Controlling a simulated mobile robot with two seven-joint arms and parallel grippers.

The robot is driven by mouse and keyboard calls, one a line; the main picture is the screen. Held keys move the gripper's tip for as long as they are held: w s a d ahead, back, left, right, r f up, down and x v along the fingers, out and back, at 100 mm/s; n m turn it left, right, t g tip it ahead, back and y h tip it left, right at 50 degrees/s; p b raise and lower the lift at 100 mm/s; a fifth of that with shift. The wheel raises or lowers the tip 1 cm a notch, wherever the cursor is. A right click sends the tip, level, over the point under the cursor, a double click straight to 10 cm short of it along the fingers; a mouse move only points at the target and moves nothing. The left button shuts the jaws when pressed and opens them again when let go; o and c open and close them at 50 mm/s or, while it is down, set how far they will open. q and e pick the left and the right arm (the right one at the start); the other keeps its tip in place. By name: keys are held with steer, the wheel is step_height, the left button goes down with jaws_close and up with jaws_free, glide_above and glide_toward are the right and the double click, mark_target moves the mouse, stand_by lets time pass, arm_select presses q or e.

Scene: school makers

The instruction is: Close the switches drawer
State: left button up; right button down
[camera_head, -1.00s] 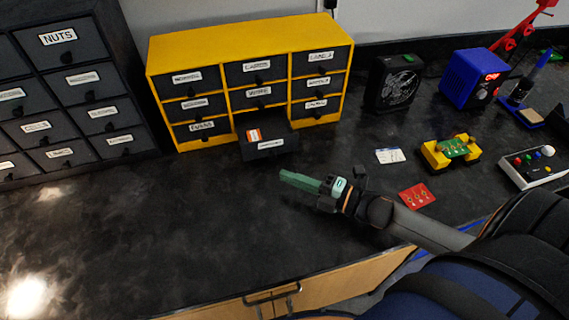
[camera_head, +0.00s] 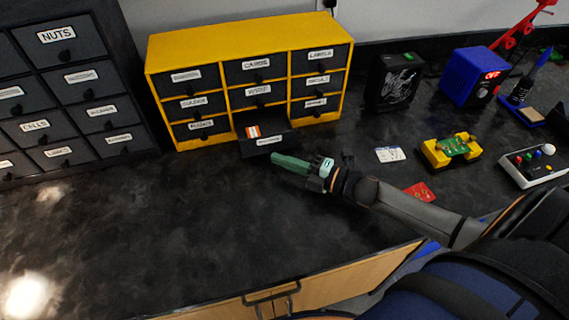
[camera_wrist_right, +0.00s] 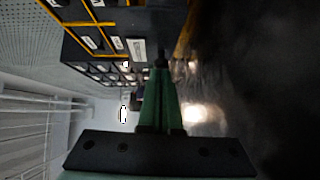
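The bottom-middle drawer (camera_head: 266,143) of the yellow cabinet (camera_head: 236,119) is pulled out, and a small orange-and-white item (camera_head: 252,131) shows inside. Its label is too small to read surely. The cabinet's other drawers look shut. My right gripper (camera_head: 275,158) has its green fingers together, with nothing visible between them. Its tips are just in front of and below the open drawer's front; I cannot tell whether they touch it. In the right wrist view the green fingers (camera_wrist_right: 160,75) point toward the dark drawer fronts. My left gripper is out of view.
A dark drawer cabinet (camera_head: 82,78) stands at the left. A black box (camera_head: 394,82), a blue device (camera_head: 470,77), a yellow holder (camera_head: 449,151) and a controller (camera_head: 535,165) are at the right. A white card (camera_head: 390,154) and a red card (camera_head: 420,192) lie flat. The front-left counter is clear.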

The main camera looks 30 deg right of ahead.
mark_target(279, 146)
steer(key=w+b, duration=0.1)
steer(key=w, duration=0.1)
steer(key=w+d+b, duration=0.1)
steer(key=w, duration=0.2)
steer(key=shift+w+d+f, duration=0.1)
steer(key=shift+d+f, duration=0.05)
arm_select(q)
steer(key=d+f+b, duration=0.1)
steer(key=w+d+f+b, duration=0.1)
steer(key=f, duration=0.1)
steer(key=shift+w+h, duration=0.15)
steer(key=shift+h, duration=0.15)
arm_select(e)
steer(key=w, duration=0.2)
steer(key=w+d, duration=0.1)
steer(key=w, duration=0.1)
steer(key=shift+w+d, duration=0.1)
steer(key=shift+w, duration=0.2)
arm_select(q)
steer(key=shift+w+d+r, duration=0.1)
arm_select(e)
steer(key=shift+w+d, duration=0.1)
steer(key=shift+w, duration=0.1)
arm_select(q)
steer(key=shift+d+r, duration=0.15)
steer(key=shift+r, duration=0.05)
arm_select(e)
steer(key=shift+d+r, duration=0.1)
steer(key=shift+r, duration=0.25)
steer(key=shift+w, duration=0.1)
